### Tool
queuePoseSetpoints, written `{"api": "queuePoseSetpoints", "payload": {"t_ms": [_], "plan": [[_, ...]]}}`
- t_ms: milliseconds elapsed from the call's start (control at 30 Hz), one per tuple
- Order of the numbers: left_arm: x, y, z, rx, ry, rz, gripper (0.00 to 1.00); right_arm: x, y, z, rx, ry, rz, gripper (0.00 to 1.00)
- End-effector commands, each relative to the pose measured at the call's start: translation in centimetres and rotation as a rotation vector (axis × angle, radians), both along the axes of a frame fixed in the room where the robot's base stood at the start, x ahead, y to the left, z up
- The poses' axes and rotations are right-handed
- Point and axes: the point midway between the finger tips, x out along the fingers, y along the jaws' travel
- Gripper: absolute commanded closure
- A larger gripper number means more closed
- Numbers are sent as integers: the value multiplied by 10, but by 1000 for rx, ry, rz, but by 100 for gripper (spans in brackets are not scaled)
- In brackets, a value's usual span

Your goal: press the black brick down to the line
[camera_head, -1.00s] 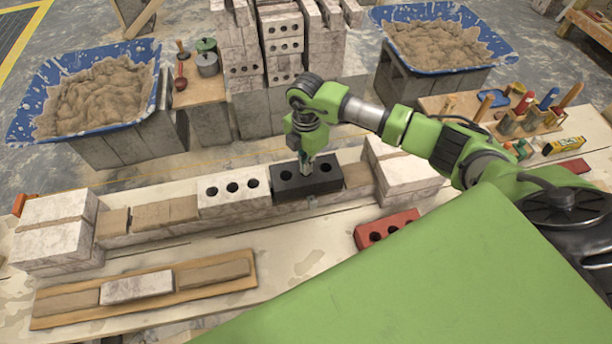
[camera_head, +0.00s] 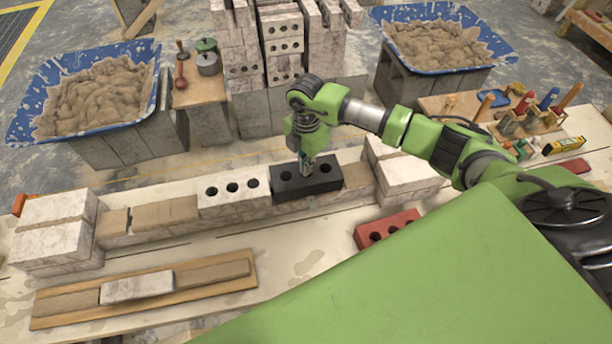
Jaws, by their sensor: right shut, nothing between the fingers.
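The black brick (camera_head: 290,184) lies in the row of the low wall, with a dark hole showing at each end of its top. A white brick with three holes (camera_head: 234,193) is on its left, and tan mortar (camera_head: 356,176) is on its right. My right gripper (camera_head: 306,170) is shut and points down at the middle of the black brick's top. Its tips seem to touch the top, and they hide the brick's middle. I cannot clearly make out the line along the wall. My left gripper is not in view.
Stacked end blocks (camera_head: 55,228) (camera_head: 405,172) stand at both ends of the wall. In front lie a red brick (camera_head: 386,229) and a board (camera_head: 215,287) with mortar and a white piece. Mortar tubs (camera_head: 150,95) (camera_head: 497,45) and a brick stack (camera_head: 283,45) stand behind.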

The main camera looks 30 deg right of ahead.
Motion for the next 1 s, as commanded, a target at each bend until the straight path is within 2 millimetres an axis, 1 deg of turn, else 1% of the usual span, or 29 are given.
{"api": "queuePoseSetpoints", "payload": {"t_ms": [33,767,867,1000], "plan": [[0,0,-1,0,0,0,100,-7,2,-7,0,19,4,100],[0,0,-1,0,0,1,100,-8,2,-10,1,19,4,100],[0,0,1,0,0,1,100,-8,2,-7,1,19,4,100],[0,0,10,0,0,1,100,-7,2,3,0,18,4,100]]}}
